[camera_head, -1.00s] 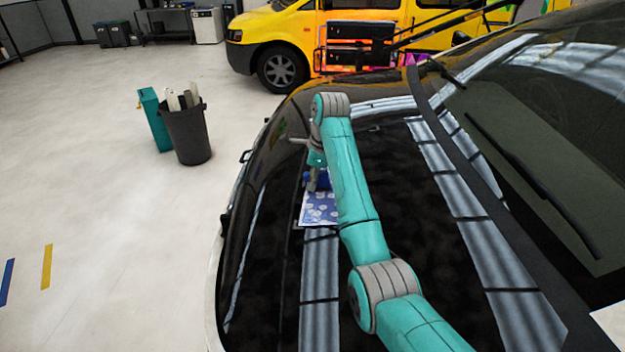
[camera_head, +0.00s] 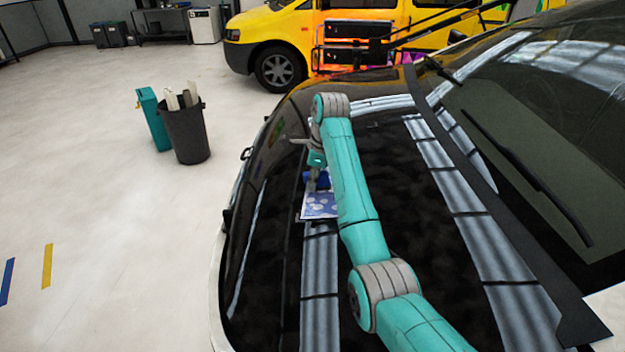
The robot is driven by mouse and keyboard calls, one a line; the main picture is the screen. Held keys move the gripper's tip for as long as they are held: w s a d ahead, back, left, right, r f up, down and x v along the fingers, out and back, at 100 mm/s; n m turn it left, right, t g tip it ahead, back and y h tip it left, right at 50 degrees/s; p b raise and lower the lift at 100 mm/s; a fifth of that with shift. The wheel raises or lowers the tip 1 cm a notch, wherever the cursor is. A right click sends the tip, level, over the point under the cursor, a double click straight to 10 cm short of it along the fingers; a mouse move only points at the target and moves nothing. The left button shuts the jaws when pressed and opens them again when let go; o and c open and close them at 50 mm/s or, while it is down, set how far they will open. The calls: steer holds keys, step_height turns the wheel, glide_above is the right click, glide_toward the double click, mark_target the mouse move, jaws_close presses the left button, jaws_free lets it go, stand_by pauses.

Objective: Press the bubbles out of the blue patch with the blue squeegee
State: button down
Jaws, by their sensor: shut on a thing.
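The blue patch (camera_head: 318,206) lies on the black car hood (camera_head: 280,250), with pale round bubbles showing on it. Its right side is hidden behind my teal arm. My gripper (camera_head: 317,180) is over the far part of the patch, shut on the blue squeegee (camera_head: 322,181). Only a small part of the squeegee shows beside the fingers. It is at or just above the patch; I cannot tell whether its edge is touching.
The car's windshield and wiper (camera_head: 530,180) are to the right. A dark bin with rolls (camera_head: 187,135) and a teal box (camera_head: 154,120) stand on the open floor at left. A yellow van (camera_head: 290,40) is at the back.

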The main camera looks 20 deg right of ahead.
steer(key=shift+s+a+f, duration=0.1)
steer(key=shift+s+a, duration=0.1)
steer(key=shift+s, duration=0.25)
steer(key=shift+s+a+f, duration=0.1)
steer(key=shift+s+a, duration=0.1)
steer(key=shift+s, duration=0.25)
